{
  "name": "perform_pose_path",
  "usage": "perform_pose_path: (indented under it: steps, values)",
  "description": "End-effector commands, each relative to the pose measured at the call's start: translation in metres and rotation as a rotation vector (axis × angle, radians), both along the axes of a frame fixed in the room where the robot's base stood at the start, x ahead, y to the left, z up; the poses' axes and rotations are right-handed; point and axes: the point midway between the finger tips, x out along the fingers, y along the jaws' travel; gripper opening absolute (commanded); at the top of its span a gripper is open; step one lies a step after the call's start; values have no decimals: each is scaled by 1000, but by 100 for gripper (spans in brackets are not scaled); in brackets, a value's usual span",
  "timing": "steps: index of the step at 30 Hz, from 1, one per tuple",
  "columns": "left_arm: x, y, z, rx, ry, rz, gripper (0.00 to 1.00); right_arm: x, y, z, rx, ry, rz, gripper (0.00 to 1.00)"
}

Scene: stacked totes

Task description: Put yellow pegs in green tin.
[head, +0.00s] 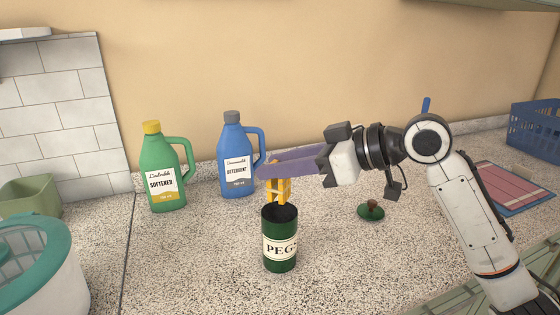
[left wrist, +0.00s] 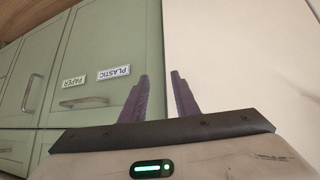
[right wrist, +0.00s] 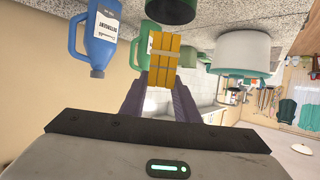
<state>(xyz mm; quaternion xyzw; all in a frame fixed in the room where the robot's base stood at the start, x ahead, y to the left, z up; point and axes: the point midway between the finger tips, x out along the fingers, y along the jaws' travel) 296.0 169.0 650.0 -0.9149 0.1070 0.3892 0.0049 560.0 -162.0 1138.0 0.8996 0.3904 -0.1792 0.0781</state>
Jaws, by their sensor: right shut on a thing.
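The green tin (head: 280,243), labelled PEGS, stands upright and open on the speckled counter. My right gripper (head: 268,172) is shut on the yellow pegs (head: 283,190), a small bundle held just over the tin's mouth. In the head view their lower ends overlap the rim, and I cannot tell if they are inside. The pegs (right wrist: 164,58) also show between the fingers in the right wrist view, with the tin (right wrist: 172,10) beyond them. My left gripper (left wrist: 159,82) shows only in the left wrist view, open and empty, in front of green cabinet doors.
A green softener bottle (head: 165,172) and a blue detergent bottle (head: 236,155) stand behind the tin. A green lid with a brown knob (head: 371,211) lies to its right. A white and teal container (head: 42,265) is at left, a blue basket (head: 535,128) at far right.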

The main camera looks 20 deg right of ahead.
Motion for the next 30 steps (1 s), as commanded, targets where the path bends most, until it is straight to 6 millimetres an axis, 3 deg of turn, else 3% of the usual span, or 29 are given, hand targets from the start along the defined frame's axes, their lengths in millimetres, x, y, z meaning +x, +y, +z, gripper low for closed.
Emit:
perform_pose_path:
  steps: [1,9,23,24,27,30]
  values:
    - [0,0,-13,1,2,-1,28,0,0,-13,1,-1,0,7]
    - [-1,-2,-43,4,6,-8,28,0,0,-43,1,0,0,7]
    - [4,-11,-38,-4,-8,-23,28,0,0,-52,1,1,0,7]
    - [4,-11,-38,-4,-8,-21,28,0,0,-52,1,1,0,32]
    - [4,-10,-38,-4,-8,-20,28,0,0,-52,1,1,0,49]
    - [4,-10,-38,-4,-9,-18,28,0,0,-52,1,1,0,50]
